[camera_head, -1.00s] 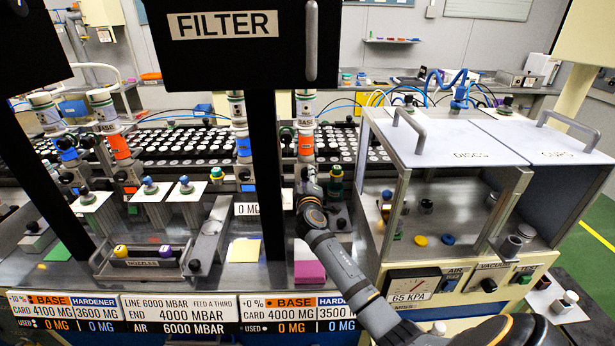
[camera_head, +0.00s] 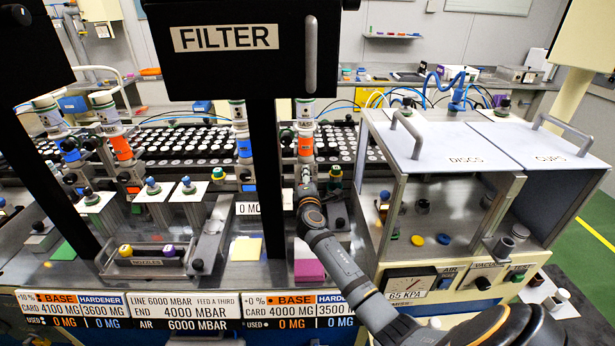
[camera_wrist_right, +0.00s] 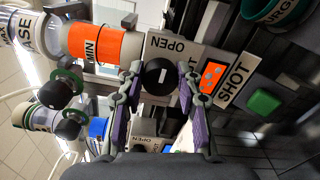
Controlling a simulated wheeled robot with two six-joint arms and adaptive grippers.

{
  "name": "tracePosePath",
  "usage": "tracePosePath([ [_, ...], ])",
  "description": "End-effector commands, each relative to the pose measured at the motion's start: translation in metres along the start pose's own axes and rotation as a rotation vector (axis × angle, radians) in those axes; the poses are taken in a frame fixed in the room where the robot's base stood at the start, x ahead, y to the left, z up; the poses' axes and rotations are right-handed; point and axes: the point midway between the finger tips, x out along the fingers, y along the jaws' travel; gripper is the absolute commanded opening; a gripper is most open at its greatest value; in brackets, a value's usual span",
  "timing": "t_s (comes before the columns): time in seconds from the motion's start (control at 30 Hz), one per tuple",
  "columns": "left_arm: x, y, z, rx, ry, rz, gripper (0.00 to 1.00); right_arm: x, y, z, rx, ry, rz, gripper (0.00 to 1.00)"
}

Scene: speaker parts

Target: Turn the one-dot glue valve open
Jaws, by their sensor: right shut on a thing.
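My right gripper (camera_head: 305,185) is at the right-hand station, below the orange-banded base cartridge (camera_head: 305,146). In the right wrist view my right gripper (camera_wrist_right: 160,88) is shut on a round black valve knob (camera_wrist_right: 158,75) with a short white mark. The white mark points roughly along the picture's vertical. An OPEN label (camera_wrist_right: 172,45) sits beside the knob. An orange plate with pale dots (camera_wrist_right: 212,75) and a SHOT label (camera_wrist_right: 234,82) are to its right. In the head view the gripper and arm hide the knob. My left gripper is in neither view.
The black FILTER panel (camera_head: 235,42) and its post stand left of my right arm. The clear-fronted discs cabinet (camera_head: 450,140) is close on the right. A green button (camera_wrist_right: 264,102) is near the gripper. Pink pads (camera_head: 308,265) lie in front.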

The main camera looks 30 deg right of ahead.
Motion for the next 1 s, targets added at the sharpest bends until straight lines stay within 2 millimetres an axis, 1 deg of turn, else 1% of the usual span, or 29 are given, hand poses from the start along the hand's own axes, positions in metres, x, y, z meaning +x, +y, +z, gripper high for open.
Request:
tracePosePath([
  [0.57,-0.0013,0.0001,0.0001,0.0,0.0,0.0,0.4,0.0002,0.0002,0.0004,-0.03,-0.001,0.0,0.03],
  [0.6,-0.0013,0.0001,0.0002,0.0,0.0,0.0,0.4,0.0002,0.0003,0.0004,-0.03,-0.001,0.0,0.39],
  [0.7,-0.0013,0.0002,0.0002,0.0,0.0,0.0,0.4,0.0002,0.0003,0.0003,-0.029,-0.001,0.0,0.52],
  [0.73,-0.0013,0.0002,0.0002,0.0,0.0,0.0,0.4,0.0002,0.0003,0.0003,-0.029,-0.001,0.0,0.56],
  [0.77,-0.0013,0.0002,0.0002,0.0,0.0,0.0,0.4,0.0002,0.0003,0.0003,-0.028,-0.001,0.0,0.58],
  [1.0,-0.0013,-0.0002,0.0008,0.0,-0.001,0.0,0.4,0.0,0.0003,0.0001,-0.027,0.0,0.0,0.58],
])
